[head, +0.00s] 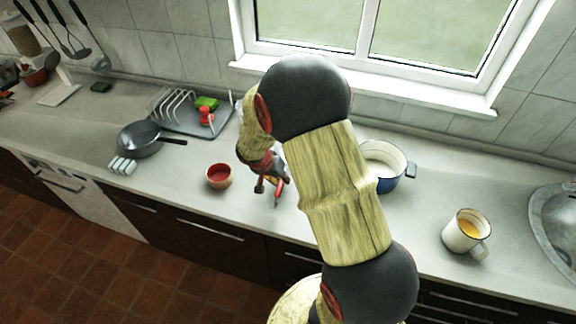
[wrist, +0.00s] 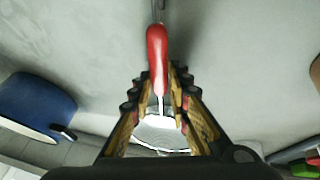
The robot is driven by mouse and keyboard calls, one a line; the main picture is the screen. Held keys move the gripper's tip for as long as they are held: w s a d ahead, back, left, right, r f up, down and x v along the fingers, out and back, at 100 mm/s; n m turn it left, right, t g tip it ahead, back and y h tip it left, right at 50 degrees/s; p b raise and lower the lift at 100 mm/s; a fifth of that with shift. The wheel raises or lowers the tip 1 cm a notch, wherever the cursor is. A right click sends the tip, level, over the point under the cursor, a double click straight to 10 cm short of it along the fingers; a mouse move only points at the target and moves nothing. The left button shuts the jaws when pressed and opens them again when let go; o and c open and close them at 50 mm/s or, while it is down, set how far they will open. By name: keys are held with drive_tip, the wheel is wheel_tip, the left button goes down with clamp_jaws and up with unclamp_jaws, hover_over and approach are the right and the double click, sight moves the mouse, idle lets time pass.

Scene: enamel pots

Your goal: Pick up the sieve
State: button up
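The sieve has a red handle (wrist: 157,58) that runs between the fingers of my gripper (wrist: 160,78) in the wrist view. A thin metal shaft leads from the handle to a pale round bowl (wrist: 160,134), partly hidden by the fingers. In the head view my gripper (head: 268,184) is low over the counter, right of the small red bowl, with the red handle (head: 278,195) at its tips. The arm covers much of the sieve there. The fingers are close on both sides of the handle; whether they press on it cannot be told.
A blue pot (head: 386,172) stands right of my gripper, partly behind my arm, and a small red bowl (head: 219,176) stands left. A dark pan (head: 140,138), dish rack (head: 180,108), mug (head: 465,232) and sink (head: 556,225) are farther off. Counter (head: 430,205) between pot and mug is clear.

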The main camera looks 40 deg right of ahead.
drive_tip(key=shift+d+f, duration=0.25)
drive_tip(key=shift+f, duration=0.2)
drive_tip(key=shift+c, duration=0.8)
clamp_jaws()
drive_tip(key=shift+r, duration=0.1)
